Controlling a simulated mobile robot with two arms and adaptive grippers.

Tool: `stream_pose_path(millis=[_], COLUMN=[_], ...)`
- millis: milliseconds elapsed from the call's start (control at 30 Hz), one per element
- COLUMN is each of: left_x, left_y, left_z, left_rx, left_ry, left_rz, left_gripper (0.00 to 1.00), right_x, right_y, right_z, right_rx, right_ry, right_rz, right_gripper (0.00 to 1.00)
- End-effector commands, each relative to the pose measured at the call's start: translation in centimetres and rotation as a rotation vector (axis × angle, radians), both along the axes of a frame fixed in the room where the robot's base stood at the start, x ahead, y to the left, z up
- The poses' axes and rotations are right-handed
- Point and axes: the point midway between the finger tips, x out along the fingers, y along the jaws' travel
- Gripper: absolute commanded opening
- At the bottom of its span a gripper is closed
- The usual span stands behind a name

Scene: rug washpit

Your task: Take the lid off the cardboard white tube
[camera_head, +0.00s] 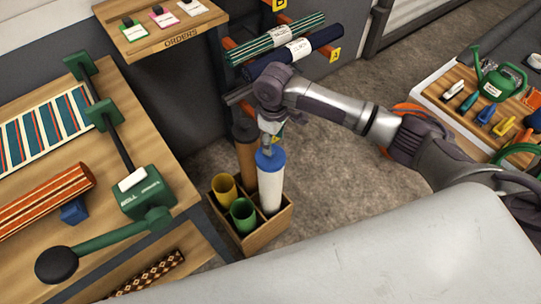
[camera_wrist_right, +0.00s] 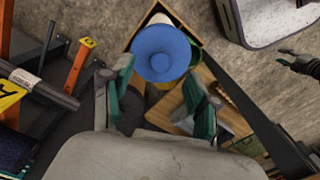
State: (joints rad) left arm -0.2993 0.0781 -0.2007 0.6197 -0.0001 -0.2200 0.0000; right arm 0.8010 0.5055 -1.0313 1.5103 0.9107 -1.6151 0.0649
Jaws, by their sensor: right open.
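The white cardboard tube (camera_head: 270,188) stands upright in a wooden crate, with a blue lid (camera_head: 270,159) on its top. In the right wrist view the round blue lid (camera_wrist_right: 161,52) shows from above, just beyond my fingertips. My right gripper (camera_head: 268,146) is directly above the lid, pointing down. In the wrist view its two green-padded fingers (camera_wrist_right: 158,76) are spread apart, with nothing held between them. Whether a fingertip touches the lid cannot be told.
The crate (camera_head: 262,234) also holds a yellow tube (camera_head: 224,187), a green tube (camera_head: 243,215) and a brown tube (camera_head: 245,150). A workbench with a green roller tool (camera_head: 144,192) stands left. A rack with labelled rolls (camera_head: 290,50) stands behind. Floor right of the crate is clear.

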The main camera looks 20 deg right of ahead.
Motion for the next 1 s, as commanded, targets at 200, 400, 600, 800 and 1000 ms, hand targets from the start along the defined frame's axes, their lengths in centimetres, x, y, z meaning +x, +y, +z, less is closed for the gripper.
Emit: stream_pose_path(millis=[200, 400, 600, 800, 1000], left_x=[0.0, 0.0, 0.0, 0.0, 0.0], left_y=[0.1, 0.2, 0.2, 0.2, 0.2], left_z=[0.1, 0.0, 0.0, 0.0, 0.0], left_rx=[0.001, 0.002, 0.002, 0.002, 0.002], left_ry=[0.001, 0.001, 0.001, 0.001, 0.001], left_rz=[-0.001, -0.001, -0.001, 0.000, 0.000], left_gripper=[0.40, 0.40, 0.40, 0.40, 0.40], right_x=[0.1, 0.3, 0.3, 0.3, 0.3], right_y=[0.5, 0.7, 0.7, 0.7, 0.7], right_z=[-2.0, -4.8, -5.5, -5.5, -5.4], right_rx=[0.001, 0.000, 0.001, 0.001, 0.001], right_ry=[0.002, 0.000, -0.002, -0.002, -0.002], right_rz=[0.002, 0.000, 0.002, 0.002, 0.002], right_gripper=[0.60, 0.60, 0.60, 0.46, 0.13])
